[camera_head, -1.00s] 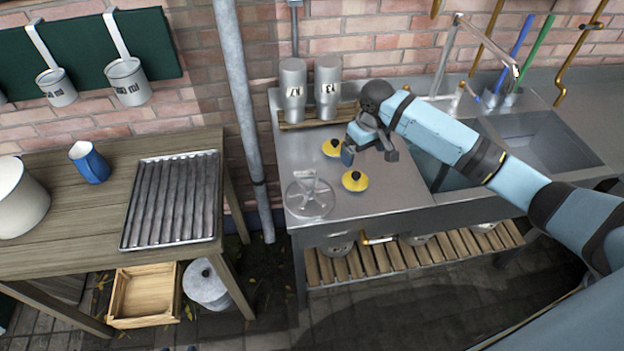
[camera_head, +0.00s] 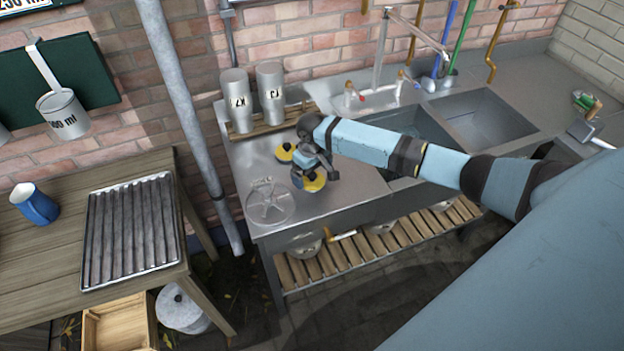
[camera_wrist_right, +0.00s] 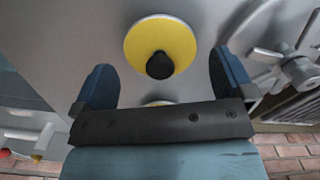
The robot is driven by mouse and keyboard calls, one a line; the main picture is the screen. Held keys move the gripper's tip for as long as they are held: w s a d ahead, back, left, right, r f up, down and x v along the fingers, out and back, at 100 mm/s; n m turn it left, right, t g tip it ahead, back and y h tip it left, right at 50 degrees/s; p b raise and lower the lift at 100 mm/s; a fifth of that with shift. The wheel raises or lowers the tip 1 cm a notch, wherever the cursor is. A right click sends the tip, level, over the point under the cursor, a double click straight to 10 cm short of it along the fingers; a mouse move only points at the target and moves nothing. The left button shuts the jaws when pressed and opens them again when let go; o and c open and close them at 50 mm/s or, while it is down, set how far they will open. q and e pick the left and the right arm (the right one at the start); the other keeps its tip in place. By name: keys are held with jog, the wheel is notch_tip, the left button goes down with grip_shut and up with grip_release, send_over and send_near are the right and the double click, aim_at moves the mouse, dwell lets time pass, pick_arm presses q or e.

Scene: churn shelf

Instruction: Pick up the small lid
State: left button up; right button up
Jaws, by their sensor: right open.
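Two yellow lids with black knobs lie on the steel counter (camera_head: 352,190). The back lid (camera_head: 284,152) is fully yellow-rimmed and partly beside my right gripper (camera_head: 313,172). The front lid (camera_head: 313,184) is partly hidden under that gripper. I cannot tell for sure which lid is the small one. In the right wrist view, the front lid (camera_wrist_right: 142,38) and its knob lie ahead of my open, empty gripper (camera_wrist_right: 160,66), roughly centred between the blue fingers. The back lid (camera_wrist_right: 157,103) is mostly hidden behind the gripper body. My left gripper is out of view.
A grey wheel-shaped thing (camera_head: 268,202) lies left of the lids and shows in the wrist view (camera_wrist_right: 296,66). Two metal canisters (camera_head: 237,99) (camera_head: 270,92) stand behind on a wooden rack. Sink basins (camera_head: 480,118) are to the right. Counter in front of the lids is clear.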

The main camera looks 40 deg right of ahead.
notch_tip(320, 180, down, 2)
jog(key=shift+f, duration=0.1)
jog(key=shift+c, duration=0.2)
jog(key=c, duration=0.8)
jog(key=shift+r, duration=0.2)
